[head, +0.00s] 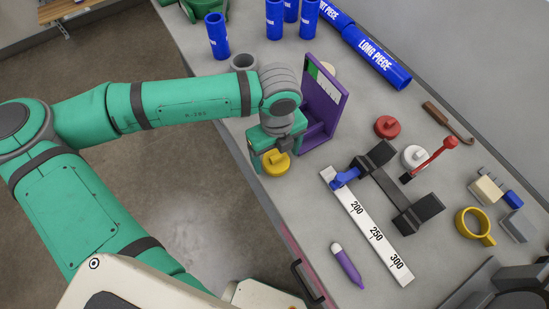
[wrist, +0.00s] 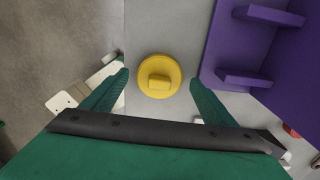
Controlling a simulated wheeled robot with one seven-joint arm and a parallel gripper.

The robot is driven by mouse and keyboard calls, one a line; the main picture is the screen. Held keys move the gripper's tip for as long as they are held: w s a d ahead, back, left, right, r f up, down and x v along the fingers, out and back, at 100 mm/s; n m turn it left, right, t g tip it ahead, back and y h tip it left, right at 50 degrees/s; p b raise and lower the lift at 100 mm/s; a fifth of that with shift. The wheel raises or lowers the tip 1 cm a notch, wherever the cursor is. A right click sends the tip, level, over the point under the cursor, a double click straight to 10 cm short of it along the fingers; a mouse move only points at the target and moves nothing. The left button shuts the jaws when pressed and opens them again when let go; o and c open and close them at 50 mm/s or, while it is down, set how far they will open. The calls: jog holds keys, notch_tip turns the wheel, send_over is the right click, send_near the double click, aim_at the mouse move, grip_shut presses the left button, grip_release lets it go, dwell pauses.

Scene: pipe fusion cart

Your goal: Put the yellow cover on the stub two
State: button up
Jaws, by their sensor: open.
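The yellow cover (head: 276,164) is a round cap with a raised grip block, lying on the bench near its front edge. My gripper (head: 272,150) is open just above it. In the wrist view the yellow cover (wrist: 159,76) lies between the two spread fingers, with a gap on each side. Several blue upright stubs stand at the back of the bench, among them a left one (head: 217,36) and another (head: 274,19). Their labels are too small to read, so I cannot tell which is stub two.
A purple stand (head: 322,108) rises close to the right of my gripper. A grey ring (head: 244,62) is behind my arm. Red (head: 387,127) and white (head: 414,157) covers, a ruler (head: 368,228) and a clamp (head: 400,190) lie to the right. Long blue pipes (head: 376,58) lie along the back.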

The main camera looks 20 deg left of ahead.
jog(key=shift+f, duration=0.3)
jog(key=c, duration=0.9)
jog(key=shift+o, duration=0.2)
jog(key=shift+a+r, duration=0.1)
jog(key=shift+r, duration=0.1)
jog(key=shift+r, duration=0.2)
notch_tip(320, 180, up, 2)
jog(key=shift+r, duration=0.15)
jog(key=s+a+r, duration=0.9)
jog(key=r, duration=0.1)
jog(key=shift+s+a, duration=0.35)
jog(key=shift+a, duration=0.05)
